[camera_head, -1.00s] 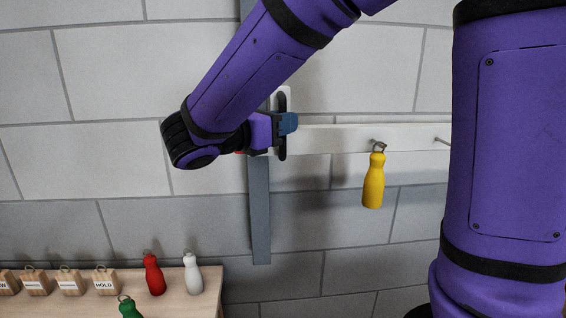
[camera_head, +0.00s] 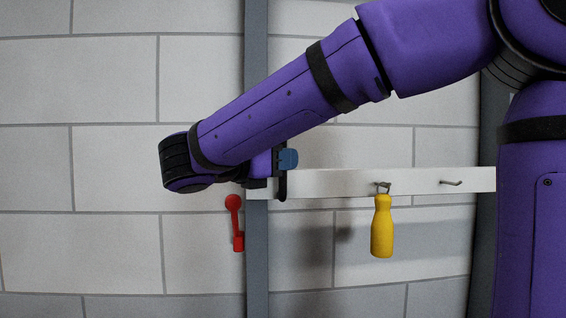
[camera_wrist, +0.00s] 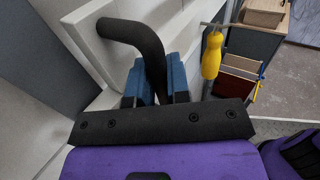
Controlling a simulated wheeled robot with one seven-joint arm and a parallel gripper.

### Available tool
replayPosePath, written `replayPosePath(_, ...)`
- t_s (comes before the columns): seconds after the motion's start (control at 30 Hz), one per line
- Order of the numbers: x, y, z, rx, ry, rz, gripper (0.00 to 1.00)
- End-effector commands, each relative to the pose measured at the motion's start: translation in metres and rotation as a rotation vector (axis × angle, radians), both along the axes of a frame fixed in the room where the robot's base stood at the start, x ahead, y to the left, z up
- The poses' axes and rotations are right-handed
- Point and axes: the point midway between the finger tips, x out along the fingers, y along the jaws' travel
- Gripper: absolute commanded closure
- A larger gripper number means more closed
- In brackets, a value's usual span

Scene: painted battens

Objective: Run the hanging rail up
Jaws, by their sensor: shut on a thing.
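The hanging rail (camera_head: 335,184) is a white batten running level across the wall. A yellow bottle-shaped thing (camera_head: 381,227) hangs from one of its hooks; it also shows in the wrist view (camera_wrist: 212,55). A black bar handle (camera_wrist: 131,37) stands out from the rail near its left end. My gripper (camera_wrist: 158,80) has its blue pads closed on this handle. In the head view my gripper (camera_head: 285,160) is at the rail's left end, partly hidden by my purple arm.
A grey upright post (camera_head: 257,260) stands behind the rail's left end, another (camera_head: 486,120) at its right. A red lever (camera_head: 235,220) is beside the left post, just below the rail. A bare hook (camera_head: 450,183) is to the right. The wrist view shows a wooden box (camera_wrist: 264,12).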

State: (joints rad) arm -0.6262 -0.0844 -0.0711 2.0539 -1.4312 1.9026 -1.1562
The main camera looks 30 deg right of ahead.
Motion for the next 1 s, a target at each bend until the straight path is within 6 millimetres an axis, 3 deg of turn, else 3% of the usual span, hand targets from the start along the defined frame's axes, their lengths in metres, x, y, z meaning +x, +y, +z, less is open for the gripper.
replayPosePath(0.03,0.0,0.0,0.0,-0.001,-0.001,0.001,1.0)
replayPosePath(0.07,0.0,0.0,0.0,-0.001,-0.001,0.001,0.76)
replayPosePath(0.13,0.0,0.0,0.0,-0.001,0.0,0.001,0.6)
replayPosePath(0.17,0.0,0.0,0.0,-0.001,0.0,0.001,0.59)
replayPosePath(0.57,0.0,0.0,0.01,0.0,-0.002,0.0,0.59)
replayPosePath(1.0,0.0,0.0,0.083,0.001,-0.004,-0.001,0.59)
